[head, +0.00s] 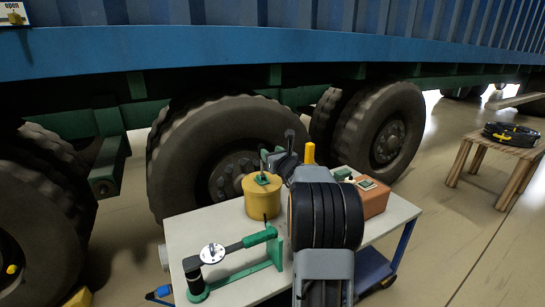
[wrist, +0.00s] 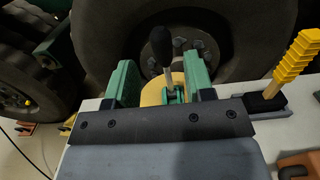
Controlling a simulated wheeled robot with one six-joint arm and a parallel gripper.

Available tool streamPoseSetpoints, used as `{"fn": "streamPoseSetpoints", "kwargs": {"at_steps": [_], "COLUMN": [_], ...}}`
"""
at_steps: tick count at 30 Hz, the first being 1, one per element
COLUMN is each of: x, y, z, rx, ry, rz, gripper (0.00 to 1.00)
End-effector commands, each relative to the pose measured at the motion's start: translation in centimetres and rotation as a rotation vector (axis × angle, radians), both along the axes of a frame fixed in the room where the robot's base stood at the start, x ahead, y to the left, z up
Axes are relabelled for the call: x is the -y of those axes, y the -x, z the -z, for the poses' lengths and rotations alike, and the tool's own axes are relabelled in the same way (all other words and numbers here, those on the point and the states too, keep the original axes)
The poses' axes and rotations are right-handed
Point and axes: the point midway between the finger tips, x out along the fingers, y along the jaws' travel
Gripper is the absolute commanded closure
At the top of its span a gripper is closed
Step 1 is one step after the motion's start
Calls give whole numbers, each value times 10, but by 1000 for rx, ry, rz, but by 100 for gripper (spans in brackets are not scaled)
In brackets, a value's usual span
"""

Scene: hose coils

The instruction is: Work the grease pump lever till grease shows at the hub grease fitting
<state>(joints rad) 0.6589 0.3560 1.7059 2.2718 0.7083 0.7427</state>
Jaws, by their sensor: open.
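The grease pump is a yellow drum (head: 258,199) with a green top, standing on the cart; it also shows in the wrist view (wrist: 151,96). Its lever (wrist: 161,48), a pale rod with a black grip, stands up between the fingers of my gripper (wrist: 160,80). The green fingers are apart, one on each side of the lever, with gaps visible. In the head view my gripper (head: 279,160) is beside the drum, partly hidden by my arm. The wheel hub (head: 233,177) is behind the cart. I cannot make out its grease fitting or any grease.
The cart top (head: 190,238) carries a green-and-black tool with a round dial (head: 212,253), a red-brown box (head: 372,196) and a yellow ribbed handle (wrist: 298,65). Big tyres (head: 380,128) stand close behind. A wooden stool (head: 487,154) stands right, with open floor before it.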

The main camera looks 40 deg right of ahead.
Motion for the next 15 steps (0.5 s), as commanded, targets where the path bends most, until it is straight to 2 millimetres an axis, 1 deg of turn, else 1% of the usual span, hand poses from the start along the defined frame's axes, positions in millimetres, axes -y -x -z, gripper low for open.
{"fn": "streamPoseSetpoints", "kwargs": {"at_steps": [15], "x": [4], "y": [-42], "z": [-3], "rx": [-1], "ry": [2], "rz": [-3], "gripper": [52]}}
